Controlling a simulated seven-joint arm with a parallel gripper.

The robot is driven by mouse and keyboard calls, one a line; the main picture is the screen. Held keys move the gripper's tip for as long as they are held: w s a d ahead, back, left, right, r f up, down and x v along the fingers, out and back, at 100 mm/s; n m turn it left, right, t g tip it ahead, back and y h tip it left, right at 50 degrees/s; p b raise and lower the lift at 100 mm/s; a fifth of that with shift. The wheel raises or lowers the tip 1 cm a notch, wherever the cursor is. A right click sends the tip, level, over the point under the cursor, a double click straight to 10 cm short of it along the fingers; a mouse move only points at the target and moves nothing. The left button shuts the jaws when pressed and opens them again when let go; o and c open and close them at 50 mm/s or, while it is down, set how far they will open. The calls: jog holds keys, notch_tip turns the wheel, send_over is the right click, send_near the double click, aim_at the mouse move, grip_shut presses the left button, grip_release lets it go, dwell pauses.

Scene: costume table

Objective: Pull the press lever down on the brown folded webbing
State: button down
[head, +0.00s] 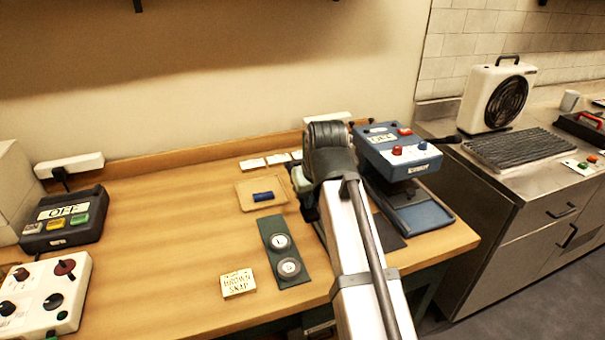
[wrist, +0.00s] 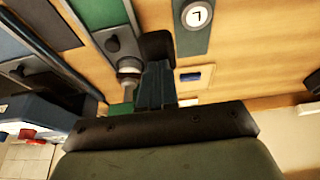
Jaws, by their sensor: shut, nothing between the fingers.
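My gripper (wrist: 156,68) is shut and empty in the wrist view, pointing down over the table. A small press (wrist: 116,48) with a dark upper part and a pale metal plunger stands right beside the fingers. A rounded black piece (wrist: 157,45), perhaps the end of the press lever, shows just past the fingertips; I cannot tell whether they touch it. In the head view my arm hides most of the press and the gripper; only a pale green edge (head: 301,180) shows. I cannot make out the brown folded webbing in either view.
A blue machine (head: 398,152) with red knobs stands close on the right. The table's left middle is clear.

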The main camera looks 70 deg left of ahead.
jog(key=shift+f, duration=0.15)
jog(key=shift+x, duration=2.15)
dwell(0.6)
jog(key=shift+d, duration=0.1)
notch_tip(320, 180, up, 15)
dwell(1.4)
jog(key=shift+f, duration=0.1)
dwell(0.4)
